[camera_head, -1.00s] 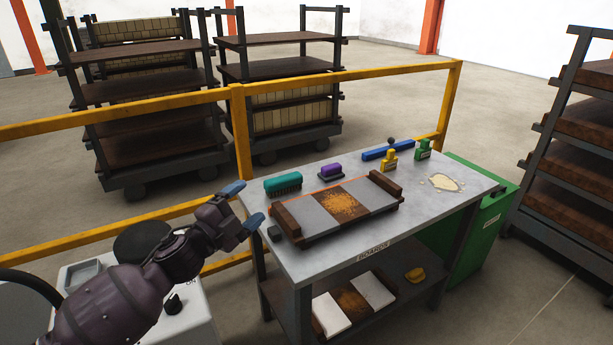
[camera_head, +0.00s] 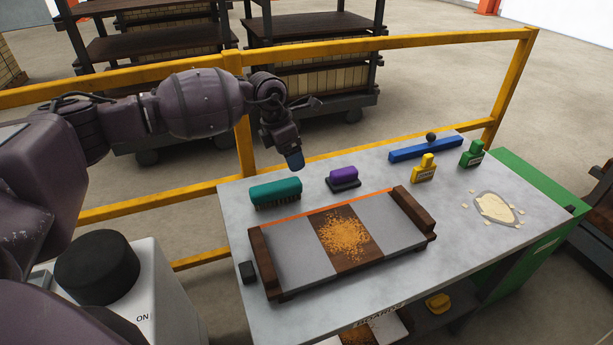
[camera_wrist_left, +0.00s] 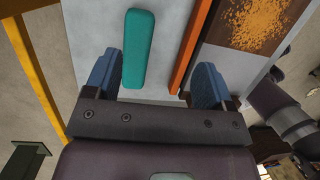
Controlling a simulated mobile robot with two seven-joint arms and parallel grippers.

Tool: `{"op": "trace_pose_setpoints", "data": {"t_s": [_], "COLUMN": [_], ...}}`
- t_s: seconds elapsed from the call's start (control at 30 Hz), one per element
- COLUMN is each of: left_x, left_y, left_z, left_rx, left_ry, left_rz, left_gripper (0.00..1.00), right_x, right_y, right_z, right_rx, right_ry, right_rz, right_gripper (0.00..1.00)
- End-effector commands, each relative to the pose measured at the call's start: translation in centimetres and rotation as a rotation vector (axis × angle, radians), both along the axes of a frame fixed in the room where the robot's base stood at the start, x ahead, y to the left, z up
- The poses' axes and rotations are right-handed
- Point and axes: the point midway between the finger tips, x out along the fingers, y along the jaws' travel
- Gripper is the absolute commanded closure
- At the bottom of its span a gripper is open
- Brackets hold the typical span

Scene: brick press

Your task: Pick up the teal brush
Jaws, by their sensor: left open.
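The teal brush (camera_head: 276,192) lies on the left back part of the grey table, bristles down, behind the board tray. My left gripper (camera_head: 294,160) is above the table's back edge, higher than the brush, pointing down. In the left wrist view its two blue fingers (camera_wrist_left: 162,82) are spread apart with nothing between them. The teal brush (camera_wrist_left: 137,48) shows there ahead of the fingers, nearer the left finger. The gap in height between fingers and brush is hard to judge. My right gripper does not show.
A board tray (camera_head: 263,250) with an orange edge and brown crumbs lies in front of the brush. A purple-handled tool (camera_head: 343,175) sits right of it. A yellow rail (camera_head: 400,83) runs behind.

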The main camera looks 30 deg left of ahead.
Motion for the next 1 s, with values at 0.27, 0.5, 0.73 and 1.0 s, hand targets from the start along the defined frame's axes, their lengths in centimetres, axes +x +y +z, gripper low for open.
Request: {"op": "trace_pose_setpoints", "data": {"t_s": [0.27,0.5,0.73,1.0], "left_x": [-1.8,-2.2,-2.2,-2.1], "left_y": [3.6,3.7,3.7,3.8], "left_z": [-0.5,-1.7,-5.0,-6.8], "left_rx": [0.211,0.221,0.219,0.218], "left_ry": [0.115,0.138,0.138,0.136], "left_rz": [-0.031,-0.040,-0.040,-0.040], "left_gripper": [0.23,0.23,0.23,0.23], "right_x": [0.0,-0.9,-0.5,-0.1], "right_y": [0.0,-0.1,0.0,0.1], "right_z": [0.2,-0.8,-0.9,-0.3], "right_rx": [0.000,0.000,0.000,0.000], "right_ry": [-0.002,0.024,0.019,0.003], "right_rz": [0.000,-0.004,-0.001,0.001], "right_gripper": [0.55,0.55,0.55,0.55]}}
